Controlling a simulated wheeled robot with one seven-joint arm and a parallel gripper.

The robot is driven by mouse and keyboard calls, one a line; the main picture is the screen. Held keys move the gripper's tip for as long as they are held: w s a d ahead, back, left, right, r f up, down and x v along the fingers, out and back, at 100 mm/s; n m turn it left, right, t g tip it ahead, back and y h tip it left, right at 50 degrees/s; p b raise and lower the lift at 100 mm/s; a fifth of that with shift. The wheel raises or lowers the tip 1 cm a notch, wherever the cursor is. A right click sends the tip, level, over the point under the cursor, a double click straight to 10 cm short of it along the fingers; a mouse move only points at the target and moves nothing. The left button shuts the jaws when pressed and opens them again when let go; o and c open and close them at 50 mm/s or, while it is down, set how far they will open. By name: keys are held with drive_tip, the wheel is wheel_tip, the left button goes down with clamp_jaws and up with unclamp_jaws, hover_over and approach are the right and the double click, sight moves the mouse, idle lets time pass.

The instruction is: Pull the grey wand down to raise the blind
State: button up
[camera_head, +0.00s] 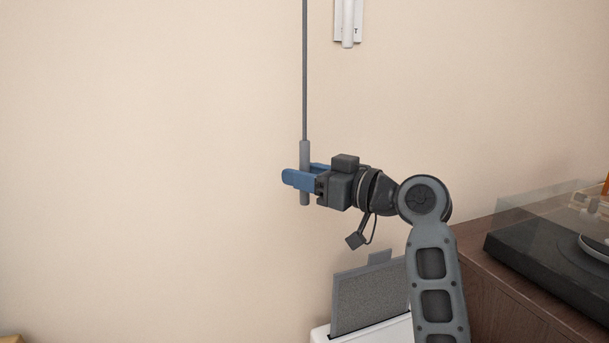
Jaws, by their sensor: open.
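The grey wand (304,152) hangs upright against the beige wall, with a thicker grey handle at the lower end of a thin rod that runs up out of the picture. My gripper (295,178) comes in from the right with its blue fingers at the lower half of the handle. One finger crosses in front of the handle and the other shows behind it, so the handle is between them. The gripper is open; I cannot tell whether either finger touches the handle. The blind itself is not in view.
A white wall fixture (348,22) is above and right of the wand. A turntable (555,248) with a clear lid sits on a brown wooden cabinet (500,300) at the right. A grey panel in a white holder (368,298) stands below. The wall left of the wand is bare.

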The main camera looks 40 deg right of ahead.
drive_tip(key=s+d, duration=0.1)
drive_tip(key=s, duration=0.6)
drive_tip(key=shift+s+d, duration=0.25)
drive_tip(key=shift+f, duration=0.1)
drive_tip(key=s+a+f+m+g+h+p, duration=0.1)
drive_tip(key=s+a+f+m+h+p, duration=0.2)
drive_tip(key=s+f, duration=0.4)
drive_tip(key=s+a+f+m+g+h+p, duration=0.1)
drive_tip(key=s+a+f+m+h+p, duration=0.15)
drive_tip(key=s+a+f, duration=0.4)
drive_tip(key=s+a+r+n+y+p, duration=0.1)
drive_tip(key=s+a, duration=0.3)
drive_tip(key=s, duration=0.6)
drive_tip(key=s+a+r+n+y+p, duration=0.1)
drive_tip(key=s+a+p, duration=0.3)
drive_tip(key=s, duration=0.6)
drive_tip(key=shift+a+r+n+g, duration=0.3)
drive_tip(key=shift+a+n+g, duration=0.1)
drive_tip(key=shift+n, duration=0.25)
